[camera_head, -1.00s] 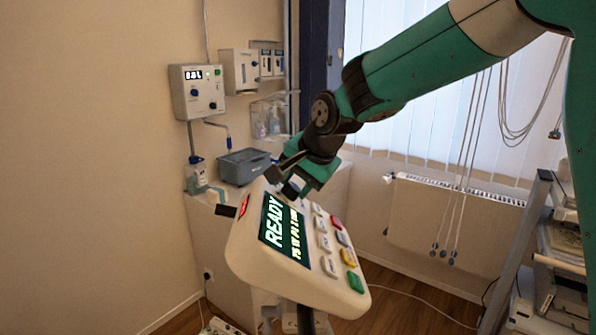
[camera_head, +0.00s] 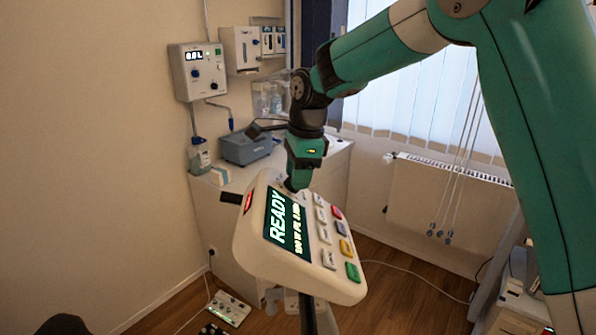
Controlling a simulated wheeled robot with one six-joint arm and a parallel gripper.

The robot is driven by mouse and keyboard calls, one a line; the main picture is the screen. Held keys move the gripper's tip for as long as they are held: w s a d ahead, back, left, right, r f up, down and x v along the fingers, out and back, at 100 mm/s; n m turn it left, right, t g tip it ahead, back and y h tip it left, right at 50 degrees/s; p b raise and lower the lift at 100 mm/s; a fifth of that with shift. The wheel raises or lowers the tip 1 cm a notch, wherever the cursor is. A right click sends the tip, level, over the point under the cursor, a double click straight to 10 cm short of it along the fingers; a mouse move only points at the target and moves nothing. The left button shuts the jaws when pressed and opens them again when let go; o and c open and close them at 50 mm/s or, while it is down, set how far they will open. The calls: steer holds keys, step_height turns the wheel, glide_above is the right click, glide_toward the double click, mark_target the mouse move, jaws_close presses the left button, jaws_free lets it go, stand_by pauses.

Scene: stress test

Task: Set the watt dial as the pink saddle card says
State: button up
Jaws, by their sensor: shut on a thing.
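The white console (camera_head: 252,255) stands tilted on a dark post, its green screen (camera_head: 288,222) reading READY, with a smaller second line I cannot read surely; it seems to say 100 W. My gripper (camera_head: 296,184) points down at the console's top edge, above the screen. It is shut on the watt dial there; the fingers and green wrist hide almost all of the dial, so its pointer and marks cannot be read. I do not make out the pink saddle card in this view.
Coloured buttons (camera_head: 346,247) run down the console's right side, close to my gripper. A red-lit indicator (camera_head: 248,201) is at its left edge. Behind are a grey basin (camera_head: 246,148) on a cabinet and a wall unit (camera_head: 198,72). A radiator (camera_head: 448,205) stands right.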

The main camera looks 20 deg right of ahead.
steer(key=m+g, duration=0.1)
steer(key=m, duration=0.2)
steer(key=m+g+y, duration=0.1)
steer(key=shift+d+f+m+g, duration=0.15)
steer(key=shift+f+m+g, duration=0.1)
steer(key=shift+m+g, duration=0.05)
stand_by(0.4)
steer(key=o, duration=0.9)
steer(key=shift+w+r, duration=0.1)
steer(key=shift+r, duration=0.05)
